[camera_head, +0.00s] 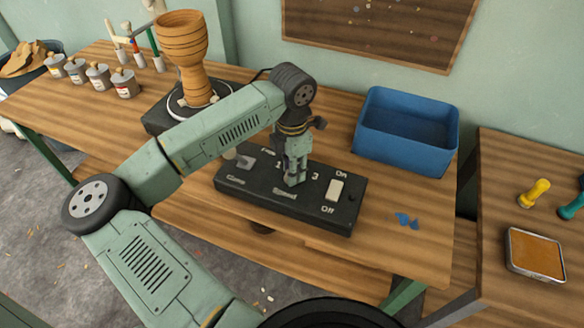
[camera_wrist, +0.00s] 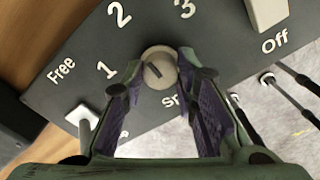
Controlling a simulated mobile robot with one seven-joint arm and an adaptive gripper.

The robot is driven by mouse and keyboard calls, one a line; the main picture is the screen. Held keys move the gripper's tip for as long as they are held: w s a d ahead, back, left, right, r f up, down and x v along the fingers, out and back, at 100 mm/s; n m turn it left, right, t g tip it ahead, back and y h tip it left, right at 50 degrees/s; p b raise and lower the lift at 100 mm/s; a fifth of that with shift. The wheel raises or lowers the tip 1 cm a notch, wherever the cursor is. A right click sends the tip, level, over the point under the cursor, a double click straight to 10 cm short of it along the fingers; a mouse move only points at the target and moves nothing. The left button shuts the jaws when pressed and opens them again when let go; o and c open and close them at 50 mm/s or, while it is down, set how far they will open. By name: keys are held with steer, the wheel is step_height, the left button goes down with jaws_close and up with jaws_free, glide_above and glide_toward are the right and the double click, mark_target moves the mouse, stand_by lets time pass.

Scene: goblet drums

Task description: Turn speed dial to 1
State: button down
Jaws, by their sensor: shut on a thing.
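The black control box (camera_head: 260,205) lies on the workbench. Its round beige speed dial (camera_wrist: 158,68) shows in the wrist view, with a dark pointer line on its face. The labels 1, 2 and 3 stand around it, with 1 to its left and 2 to its upper left. The exact mark the pointer meets is hard to tell. My gripper (camera_head: 293,178) is over the middle of the box, fingers pointing down. In the wrist view its fingertips (camera_wrist: 161,68) are shut on the dial from both sides. In the head view the gripper hides the dial.
A beige On/Off switch (camera_head: 335,190) is right of the dial, and a pale lever (camera_head: 243,162) is left. A wooden goblet drum (camera_head: 183,60) stands on a turntable behind. A blue bin (camera_head: 408,125) and blue scraps (camera_head: 407,220) are at the right.

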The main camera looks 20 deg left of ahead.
steer(key=shift+f+n+b, duration=0.15)
steer(key=shift+n+b, duration=0.15)
steer(key=shift+b, duration=0.4)
steer(key=n+b, duration=0.1)
steer(key=b, duration=0.2)
steer(key=shift+f+n, duration=0.2)
steer(key=shift+n, duration=0.2)
steer(key=n+b, duration=0.2)
steer(key=b, duration=0.1)
steer(key=shift+n, duration=0.4)
steer(key=n+b, duration=0.3)
steer(key=b, duration=0.1)
steer(key=shift+r, duration=0.1)
steer(key=shift+r+n+b, duration=0.2)
steer(key=shift+n+b, duration=1)
steer(key=shift+n, duration=0.5)
steer(key=c, duration=1.2)
jaws_free()
steer(key=shift+c, duration=0.2)
